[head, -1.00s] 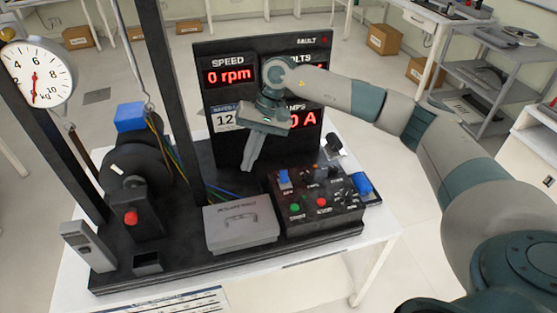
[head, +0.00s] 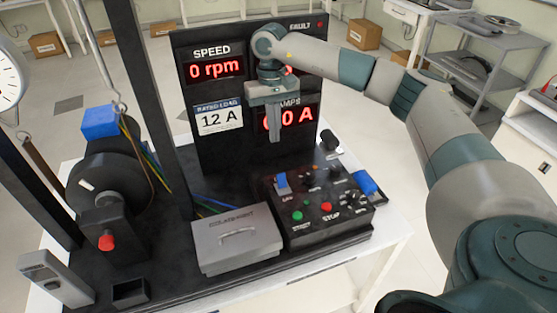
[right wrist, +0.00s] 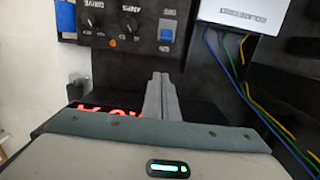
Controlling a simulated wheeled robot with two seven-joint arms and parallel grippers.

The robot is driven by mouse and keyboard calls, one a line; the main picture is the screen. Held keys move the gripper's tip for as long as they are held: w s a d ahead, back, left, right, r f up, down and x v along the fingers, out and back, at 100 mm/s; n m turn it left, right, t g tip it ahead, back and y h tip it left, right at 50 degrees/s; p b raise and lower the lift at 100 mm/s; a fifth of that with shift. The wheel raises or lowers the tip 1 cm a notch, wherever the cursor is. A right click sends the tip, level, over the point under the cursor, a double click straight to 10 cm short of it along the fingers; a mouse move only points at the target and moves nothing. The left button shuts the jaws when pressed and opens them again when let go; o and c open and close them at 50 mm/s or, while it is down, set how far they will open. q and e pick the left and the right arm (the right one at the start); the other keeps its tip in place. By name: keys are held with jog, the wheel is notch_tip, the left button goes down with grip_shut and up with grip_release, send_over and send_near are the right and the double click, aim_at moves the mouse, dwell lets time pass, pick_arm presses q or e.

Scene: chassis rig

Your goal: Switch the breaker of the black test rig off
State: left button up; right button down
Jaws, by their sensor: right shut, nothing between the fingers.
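The black test rig (head: 335,262) stands on a white table. Its control box (head: 340,219) has a blue switch (head: 282,181), which also shows in the right wrist view (right wrist: 167,37). A green button (head: 297,216) and a red button (head: 326,207) sit below it. Left of the box is a closed grey cover (head: 212,246) with a handle; its lettering is hard to read and anything under it is hidden. I cannot tell for sure which part is the breaker. My right gripper (head: 276,140) is shut and empty, pointing down above and behind the box. My left gripper is out of view.
The display panel (head: 190,135) behind the gripper reads 0 rpm and a partly hidden amps value. A dark post (head: 150,110), a drum (head: 95,185) and coloured wires (right wrist: 240,60) are to the left. A blue part (head: 366,184) sits at the box's right edge.

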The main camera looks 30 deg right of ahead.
aim_at(282, 181)
jog(key=s+f+p, duration=0.1)
jog(key=f+p, duration=0.1)
jog(key=f, duration=0.1)
jog(key=s+f+p, duration=0.1)
jog(key=f+p, duration=0.3)
jog(key=f, duration=0.1)
jog(key=shift+s+a+f, duration=0.35)
jog(key=shift+s, duration=0.05)
jog(key=shift+s+a+r+p, duration=0.2)
jog(key=shift+s+p, duration=0.15)
jog(key=shift+s, duration=0.4)
